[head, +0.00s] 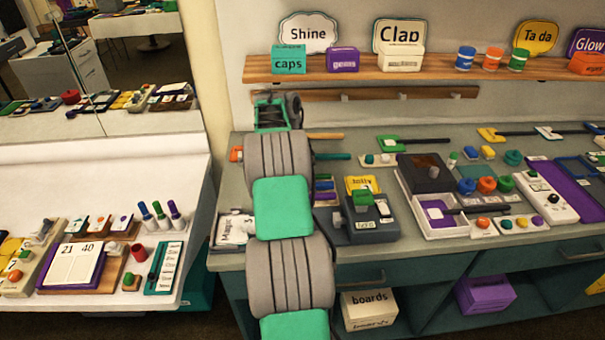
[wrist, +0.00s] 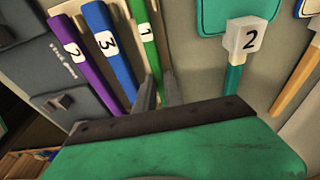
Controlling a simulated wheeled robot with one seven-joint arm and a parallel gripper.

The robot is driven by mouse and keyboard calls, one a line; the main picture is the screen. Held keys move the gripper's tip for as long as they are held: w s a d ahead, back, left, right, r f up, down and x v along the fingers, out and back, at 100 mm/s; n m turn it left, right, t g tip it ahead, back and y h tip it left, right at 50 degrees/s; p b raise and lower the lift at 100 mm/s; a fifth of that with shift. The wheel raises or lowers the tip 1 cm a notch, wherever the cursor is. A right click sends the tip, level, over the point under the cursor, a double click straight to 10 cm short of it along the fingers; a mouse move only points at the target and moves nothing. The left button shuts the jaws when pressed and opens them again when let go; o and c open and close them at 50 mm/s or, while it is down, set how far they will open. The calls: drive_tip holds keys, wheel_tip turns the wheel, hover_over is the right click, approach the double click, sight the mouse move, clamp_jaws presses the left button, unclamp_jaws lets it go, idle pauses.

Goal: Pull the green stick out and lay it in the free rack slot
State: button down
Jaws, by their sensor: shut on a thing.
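The green stick (wrist: 149,40), marked 1, shows in the wrist view, its lower part between the grey fingers of my gripper (wrist: 158,96). My gripper is shut on it. The blue stick (wrist: 108,55), marked 3, and the purple stick (wrist: 68,50) with a white label lie to its left, apart from the fingers. The fingers hide part of the green stick, and its lower end is out of sight. In the head view my own arm covers this spot, so neither fingers nor green stick show there. I cannot make out a free rack slot.
A teal stick (wrist: 233,80) with a grey block (wrist: 243,38) marked 2 stands right of my gripper. An orange stick (wrist: 295,85) is farther right. In the head view, a grey device (head: 372,225) and an open box (head: 442,228) crowd the counter right of my arm.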

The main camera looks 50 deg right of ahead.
drive_tip(key=c, duration=1.4)
unclamp_jaws()
drive_tip(key=shift+c, duration=1.4)
wheel_tip(320, 180, up, 8)
drive_tip(key=p, duration=0.6)
drive_tip(key=shift+r+p, duration=0.1)
drive_tip(key=shift+p, duration=0.3)
